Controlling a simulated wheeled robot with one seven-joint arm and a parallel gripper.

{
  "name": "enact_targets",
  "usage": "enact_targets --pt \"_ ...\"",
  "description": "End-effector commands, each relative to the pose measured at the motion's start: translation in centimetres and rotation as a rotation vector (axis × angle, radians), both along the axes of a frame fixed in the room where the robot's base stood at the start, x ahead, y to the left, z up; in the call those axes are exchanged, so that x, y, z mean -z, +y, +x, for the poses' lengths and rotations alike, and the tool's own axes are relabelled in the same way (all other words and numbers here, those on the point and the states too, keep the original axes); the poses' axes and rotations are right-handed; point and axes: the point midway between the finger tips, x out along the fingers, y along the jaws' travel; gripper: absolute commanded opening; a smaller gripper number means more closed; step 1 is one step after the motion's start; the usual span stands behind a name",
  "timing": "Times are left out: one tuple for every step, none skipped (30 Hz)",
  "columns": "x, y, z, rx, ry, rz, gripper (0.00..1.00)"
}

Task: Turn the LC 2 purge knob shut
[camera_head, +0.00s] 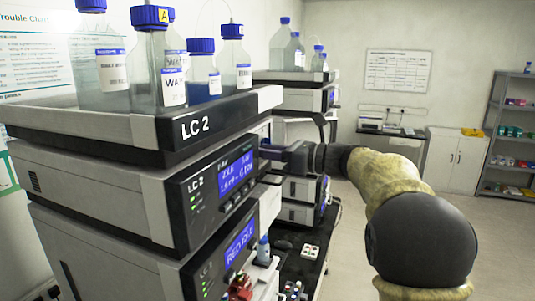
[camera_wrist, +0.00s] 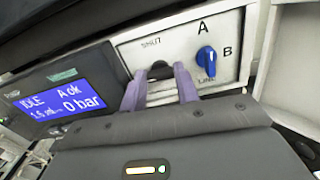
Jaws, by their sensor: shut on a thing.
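The purge knob (camera_wrist: 159,69) is a dark knob in the pale front panel in the wrist view, just below the printed word SHUT. My gripper (camera_wrist: 158,82) has its two purple fingers on either side of the knob and is shut on it. The knob's lower part and any pointer are hidden, so I cannot tell its exact turn. In the head view my gripper (camera_head: 270,153) reaches in from the right at the front of the stack marked LC 2 (camera_head: 196,127). The knob cannot be made out there.
A blue selector knob (camera_wrist: 207,61) with marks A, B and LINE is close right of my fingers. A blue display (camera_wrist: 62,105) at the left reads IDLE and 0 bar. Blue-capped bottles (camera_head: 160,60) stand on the top tray (camera_head: 110,125). Floor at the right is partly clear.

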Motion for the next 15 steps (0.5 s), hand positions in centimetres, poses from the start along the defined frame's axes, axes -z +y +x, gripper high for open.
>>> enact_targets --pt "0.13 -0.06 0.01 0.001 0.016 0.007 0.08" --pt "0.15 -0.07 0.02 0.001 0.03 0.012 0.08" --pt "0.18 -0.08 0.03 0.001 0.049 0.02 0.08" --pt "0.2 -0.08 0.04 0.002 0.065 0.026 0.08" --pt "0.2 -0.08 0.05 0.002 0.083 0.032 0.08" --pt "0.2 -0.09 0.06 0.001 0.107 0.041 0.08" --pt "0.22 -0.09 0.07 0.001 0.128 0.049 0.08" --pt "0.24 -0.08 0.08 0.001 0.149 0.056 0.08" --pt "0.26 -0.08 0.08 0.001 0.18 0.067 0.08" --pt "0.25 -0.08 0.09 0.001 0.202 0.076 0.08" --pt "0.24 -0.08 0.1 0.001 0.227 0.084 0.08" --pt "0.23 -0.08 0.11 0.001 0.26 0.096 0.08" --pt "0.23 -0.09 0.12 0.001 0.286 0.106 0.08" --pt "0.23 -0.1 0.13 0.001 0.312 0.116 0.08" --pt "0.21 -0.1 0.14 0.001 0.348 0.129 0.08"
